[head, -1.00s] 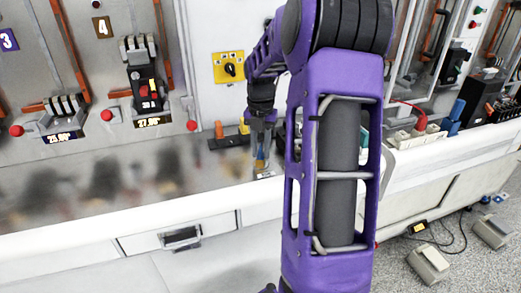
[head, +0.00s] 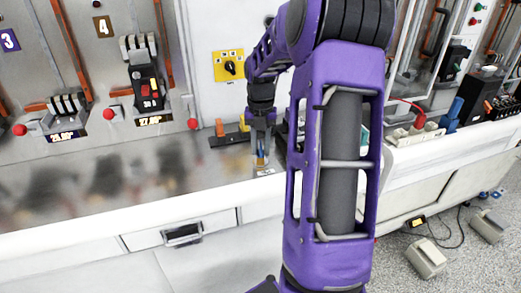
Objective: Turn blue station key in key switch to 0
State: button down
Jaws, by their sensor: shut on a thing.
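My gripper (head: 263,145) points straight down over the bench, partly screened by my own purple arm. It is shut on a small, narrow blue thing, which looks like the blue station key (head: 262,158). Below the key, a small pale plate or block (head: 265,172) lies on the bench top; it may be the key switch. The key's lower end is at or just above this block. I cannot tell whether it sits in it. The switch's markings and the key's angle are too small to read.
A yellow plate with a black knob (head: 229,66) is on the wall panel behind. A black strip with orange and yellow pieces (head: 228,140) lies just left of my gripper. Breakers (head: 148,85) stand further left. The front bench top is clear.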

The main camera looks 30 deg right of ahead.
aim_at(261, 143)
jog(key=shift+r, duration=0.1)
jog(key=shift+n+p, duration=0.3)
jog(key=shift+p, duration=0.2)
jog(key=shift+n, duration=0.7)
jog(key=shift+s+n, duration=0.1)
jog(key=shift+n, duration=0.7)
jog(key=c, duration=0.6)
grip_release()
notch_tip(261, 143, up, 17)
jog(key=shift+r, duration=0.1)
